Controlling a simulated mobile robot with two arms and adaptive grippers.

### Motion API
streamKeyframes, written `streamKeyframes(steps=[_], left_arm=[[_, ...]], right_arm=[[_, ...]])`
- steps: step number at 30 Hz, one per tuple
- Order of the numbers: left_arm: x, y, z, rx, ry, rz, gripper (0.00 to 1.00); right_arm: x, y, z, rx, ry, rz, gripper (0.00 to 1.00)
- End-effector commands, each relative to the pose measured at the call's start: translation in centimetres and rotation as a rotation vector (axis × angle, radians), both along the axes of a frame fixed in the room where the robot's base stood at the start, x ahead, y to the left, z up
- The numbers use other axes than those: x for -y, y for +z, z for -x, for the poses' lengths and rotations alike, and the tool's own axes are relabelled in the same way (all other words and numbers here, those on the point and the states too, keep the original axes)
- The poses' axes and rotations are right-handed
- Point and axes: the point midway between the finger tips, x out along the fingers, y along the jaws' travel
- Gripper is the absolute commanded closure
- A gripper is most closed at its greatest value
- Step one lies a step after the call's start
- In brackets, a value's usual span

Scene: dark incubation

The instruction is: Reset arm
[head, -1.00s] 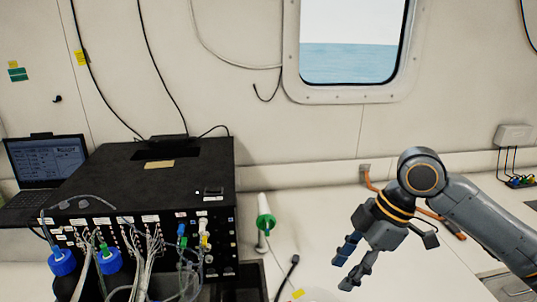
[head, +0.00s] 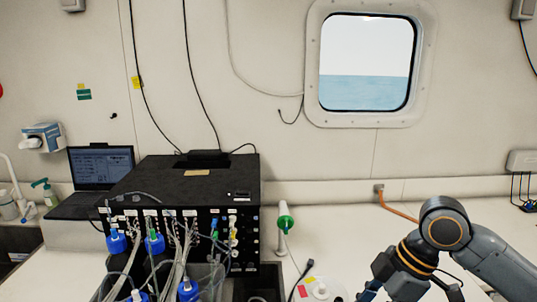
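My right arm (head: 445,235) comes in from the right in the head view, with a grey joint and orange bands around the wrist. My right gripper (head: 385,288) points down and left at the bottom edge, above the white bench. Its fingertips are cut off by the frame, so its opening cannot be judged. I see nothing held in the part that shows. My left arm and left gripper are not in view.
A black instrument box (head: 190,185) with cables and blue-capped bottles (head: 117,243) stands left of centre. A laptop (head: 100,168) sits left of it. A green-topped white tube (head: 284,222) and a black cable connector (head: 308,265) are left of my gripper. Bench (head: 340,220) behind is clear.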

Motion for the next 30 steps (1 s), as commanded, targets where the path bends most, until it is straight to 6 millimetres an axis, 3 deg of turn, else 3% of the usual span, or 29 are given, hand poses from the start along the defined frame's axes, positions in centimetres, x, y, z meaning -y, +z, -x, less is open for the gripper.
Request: streamKeyframes(steps=[11,17,21,26,30], left_arm=[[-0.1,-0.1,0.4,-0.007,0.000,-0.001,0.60],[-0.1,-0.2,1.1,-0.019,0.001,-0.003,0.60],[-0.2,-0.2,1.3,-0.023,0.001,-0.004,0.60],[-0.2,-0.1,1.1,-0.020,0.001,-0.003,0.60],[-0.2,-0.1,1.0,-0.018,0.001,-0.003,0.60]], right_arm=[[-3.2,-5.8,1.0,0.011,-0.059,-0.018,0.58],[-5.8,-10.3,2.6,0.021,-0.166,-0.062,0.58],[-7.4,-14.0,4.5,0.019,-0.330,-0.111,0.58],[-7.0,-17.7,7.2,0.004,-0.589,-0.142,0.58],[-5.0,-20.2,9.9,-0.015,-0.823,-0.121,0.58]])
